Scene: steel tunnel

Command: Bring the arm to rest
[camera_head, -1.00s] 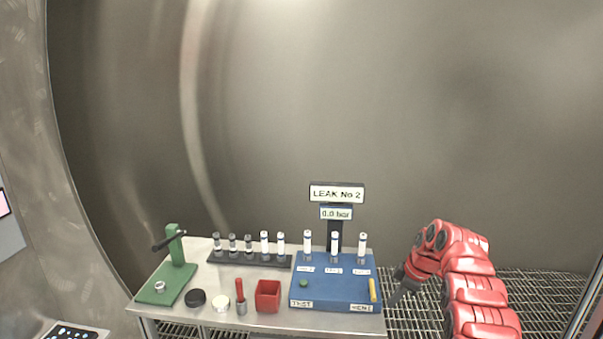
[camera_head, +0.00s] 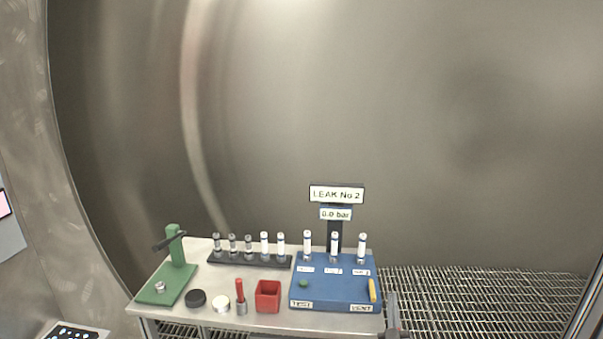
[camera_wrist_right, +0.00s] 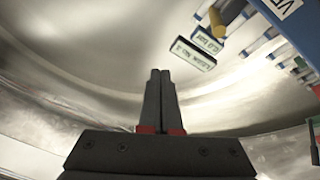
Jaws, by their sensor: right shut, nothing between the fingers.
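My right gripper (camera_head: 391,296) shows at the lower edge of the head view, just beyond the right edge of the steel table (camera_head: 175,317). Only its dark fingers and a bit of its body are in the picture. In the right wrist view its two dark fingers (camera_wrist_right: 160,76) lie together, shut and empty. My left gripper is in neither view.
A blue test unit (camera_head: 335,290) with a yellow lever and a "LEAK No 2" sign (camera_head: 336,194) stands at the table's right. A vial rack (camera_head: 250,260), red bin (camera_head: 268,296) and green press (camera_head: 177,270) stand left. Grating (camera_head: 480,300) right of the table is clear.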

